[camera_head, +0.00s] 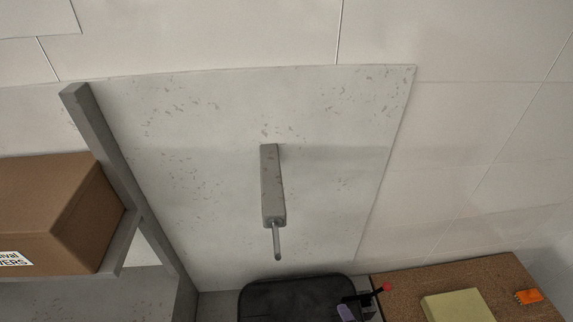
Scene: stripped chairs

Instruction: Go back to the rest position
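Neither of my grippers can be made out in the head view, and no arm of mine comes in from the left or the right. The task names no object.
A pale speckled panel (330,110) fills the middle, with a grey post and rod (271,185) on it. A cardboard box (40,210) sits on a grey shelf frame (100,135) at left. Below are a black rounded panel (290,300) and a brown surface (400,290) bearing a yellow block (458,306).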

